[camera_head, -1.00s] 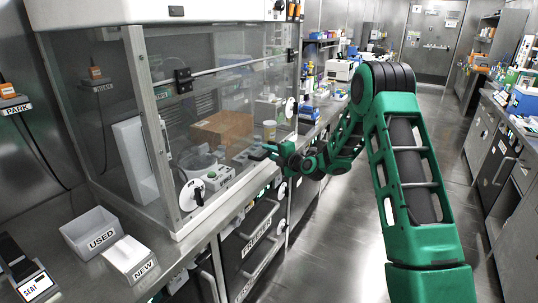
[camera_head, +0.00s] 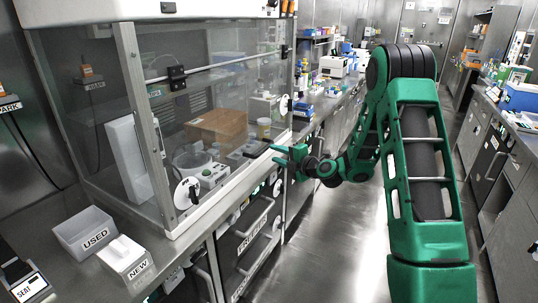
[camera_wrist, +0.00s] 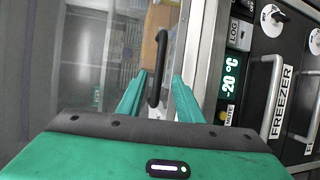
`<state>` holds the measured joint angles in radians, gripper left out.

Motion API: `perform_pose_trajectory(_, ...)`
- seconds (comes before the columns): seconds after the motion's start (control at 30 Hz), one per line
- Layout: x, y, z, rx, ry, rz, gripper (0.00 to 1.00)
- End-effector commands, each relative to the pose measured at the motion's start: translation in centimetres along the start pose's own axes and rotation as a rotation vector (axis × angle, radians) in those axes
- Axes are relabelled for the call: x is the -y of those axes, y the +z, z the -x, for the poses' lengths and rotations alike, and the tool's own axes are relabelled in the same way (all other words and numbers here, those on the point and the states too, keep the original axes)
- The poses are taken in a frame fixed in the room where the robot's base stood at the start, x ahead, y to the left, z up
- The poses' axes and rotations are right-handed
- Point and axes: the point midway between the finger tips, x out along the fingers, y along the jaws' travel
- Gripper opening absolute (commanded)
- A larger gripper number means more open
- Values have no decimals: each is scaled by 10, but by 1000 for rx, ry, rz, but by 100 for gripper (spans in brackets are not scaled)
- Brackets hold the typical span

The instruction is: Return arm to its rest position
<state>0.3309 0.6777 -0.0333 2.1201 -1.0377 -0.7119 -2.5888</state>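My arm (camera_head: 421,150) is green with black joints. It reaches from the lower right over the aisle and bends back toward the glass-fronted hood. My gripper (camera_head: 277,155) is at the arm's far end, by the hood's lower front edge. In the wrist view, the two green fingers of my gripper (camera_wrist: 158,97) stand apart. A black bar handle (camera_wrist: 161,62) shows in the gap between them. I cannot tell how far it is from the fingertips. I see nothing held.
The hood (camera_head: 215,75) fills the left, with a cardboard box (camera_head: 217,125) inside. A freezer front (camera_wrist: 283,100) with bar handles lies below. The USED bin (camera_head: 85,228) and NEW box (camera_head: 125,257) sit on the left counter. The aisle floor (camera_head: 330,240) is clear.

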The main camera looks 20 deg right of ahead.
Motion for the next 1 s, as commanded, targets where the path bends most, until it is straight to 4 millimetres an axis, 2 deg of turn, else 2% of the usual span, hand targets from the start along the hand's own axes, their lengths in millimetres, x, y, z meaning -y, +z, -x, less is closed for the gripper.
perform_pose_trajectory(0.2, 0, 0, 14, 0, 0, -1, 33)
perform_pose_trajectory(0.77, -3, -4, 18, -16, -22, -21, 33)
perform_pose_trajectory(0.87, -7, -13, 28, -45, -80, -78, 33)
perform_pose_trajectory(1.0, -7, -27, 58, -67, -231, -222, 33)
